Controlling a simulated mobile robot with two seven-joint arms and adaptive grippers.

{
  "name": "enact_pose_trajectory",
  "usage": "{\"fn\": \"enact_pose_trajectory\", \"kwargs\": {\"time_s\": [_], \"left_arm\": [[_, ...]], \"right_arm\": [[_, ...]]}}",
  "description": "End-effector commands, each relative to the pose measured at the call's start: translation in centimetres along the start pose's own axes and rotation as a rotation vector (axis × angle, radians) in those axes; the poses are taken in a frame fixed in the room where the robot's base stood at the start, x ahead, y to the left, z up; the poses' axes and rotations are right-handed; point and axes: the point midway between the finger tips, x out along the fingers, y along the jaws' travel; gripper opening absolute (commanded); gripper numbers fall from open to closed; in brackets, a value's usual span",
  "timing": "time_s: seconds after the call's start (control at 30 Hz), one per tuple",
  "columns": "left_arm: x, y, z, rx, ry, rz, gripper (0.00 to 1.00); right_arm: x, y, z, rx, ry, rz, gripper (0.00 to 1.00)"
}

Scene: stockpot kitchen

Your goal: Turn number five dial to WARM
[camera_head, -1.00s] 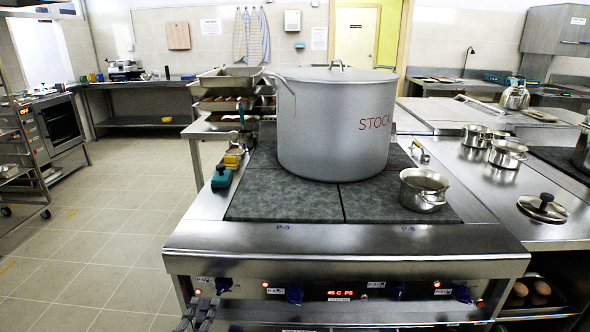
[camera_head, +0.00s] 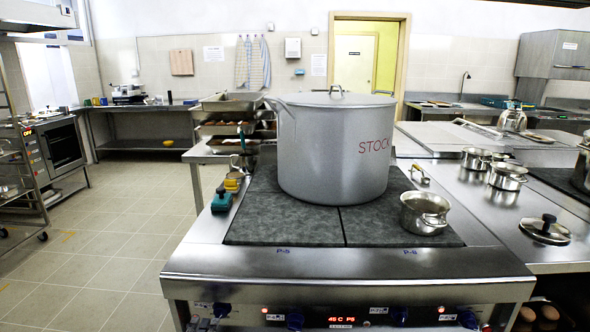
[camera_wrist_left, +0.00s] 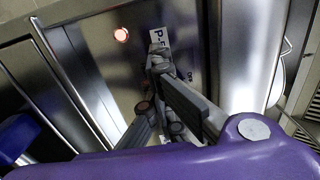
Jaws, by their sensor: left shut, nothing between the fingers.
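The front panel (camera_head: 345,316) of the range carries several blue dials in the head view, cut by the lower edge. The leftmost blue dial (camera_head: 222,310) is beside a small white label. In the left wrist view a label (camera_wrist_left: 158,38) reading P-5 shows on the panel beside a lit red lamp (camera_wrist_left: 121,35). My left gripper (camera_wrist_left: 158,62) is shut and empty, its fingertips close to this label; the fingers hide the panel behind them, and contact with a dial cannot be told. It shows only partly in the head view (camera_head: 205,324). My right gripper is not in view.
A large stockpot (camera_head: 333,150) stands on the dark hot plates, with a small pot (camera_head: 424,212) at its right. The panel display (camera_head: 342,321) reads about 45 C P5. A teal-handled item (camera_head: 221,200) lies on the left rim. Open floor is at the left.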

Motion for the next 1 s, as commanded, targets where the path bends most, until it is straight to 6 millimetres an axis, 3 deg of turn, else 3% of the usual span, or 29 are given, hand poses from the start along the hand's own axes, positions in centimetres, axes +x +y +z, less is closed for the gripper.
{"fn": "enact_pose_trajectory", "kwargs": {"time_s": [1.0], "left_arm": [[0.3,-1.6,-0.8,-0.001,0.008,-0.005,0.0]], "right_arm": [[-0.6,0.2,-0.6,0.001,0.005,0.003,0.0]]}}
